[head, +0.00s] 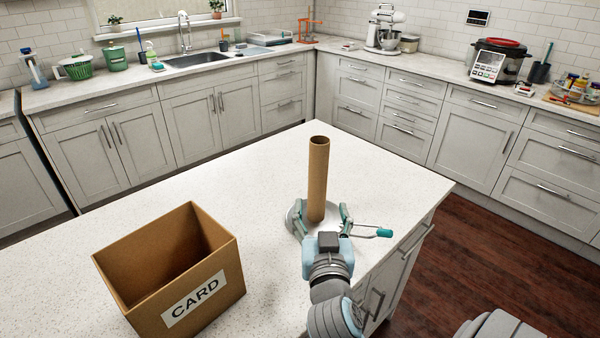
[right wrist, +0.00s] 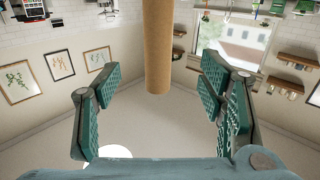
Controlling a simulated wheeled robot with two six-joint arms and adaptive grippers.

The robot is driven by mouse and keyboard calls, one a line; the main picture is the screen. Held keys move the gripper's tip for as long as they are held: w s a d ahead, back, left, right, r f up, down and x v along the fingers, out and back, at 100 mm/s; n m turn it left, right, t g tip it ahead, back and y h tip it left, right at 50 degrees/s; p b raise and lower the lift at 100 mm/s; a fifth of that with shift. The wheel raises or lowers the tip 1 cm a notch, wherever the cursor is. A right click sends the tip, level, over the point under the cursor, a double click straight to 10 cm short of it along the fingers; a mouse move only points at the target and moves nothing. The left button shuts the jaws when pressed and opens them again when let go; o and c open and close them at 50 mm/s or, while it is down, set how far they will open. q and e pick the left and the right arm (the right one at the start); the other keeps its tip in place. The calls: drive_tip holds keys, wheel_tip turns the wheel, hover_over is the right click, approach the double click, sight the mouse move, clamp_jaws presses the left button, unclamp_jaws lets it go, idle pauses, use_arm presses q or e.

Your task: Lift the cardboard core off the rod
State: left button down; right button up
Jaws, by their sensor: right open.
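The brown cardboard core (head: 318,180) stands upright on a round grey base (head: 294,216) near the right side of the white island. Its hollow top end is open; no rod shows, so any rod inside is hidden. My right gripper (head: 320,218) is open low at the core, with one finger on each side of it. In the right wrist view the core (right wrist: 158,45) is between the spread teal fingers, with a clear gap on both sides. My left gripper is not in view.
An open cardboard box marked CARD (head: 196,297) stands on the island (head: 250,180) left of my right arm. A teal-tipped lever (head: 384,233) sticks out right of the gripper. The island top between box and core is clear.

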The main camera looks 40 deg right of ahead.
sight(319, 180)
drive_tip(key=x, duration=0.4)
drive_tip(key=r+x, duration=0.1)
drive_tip(key=x, duration=0.1)
drive_tip(key=shift+s+d+r+p, duration=0.1)
drive_tip(key=shift+s+d+p, duration=0.1)
drive_tip(key=shift+d+p, duration=0.15)
drive_tip(key=x, duration=0.5)
drive_tip(key=f+x, duration=0.1)
drive_tip(key=x, duration=0.1)
drive_tip(key=shift+w, duration=0.55)
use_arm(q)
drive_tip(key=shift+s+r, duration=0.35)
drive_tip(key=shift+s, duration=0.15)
use_arm(e)
drive_tip(key=shift+a+f, duration=0.1)
drive_tip(key=c, duration=0.9)
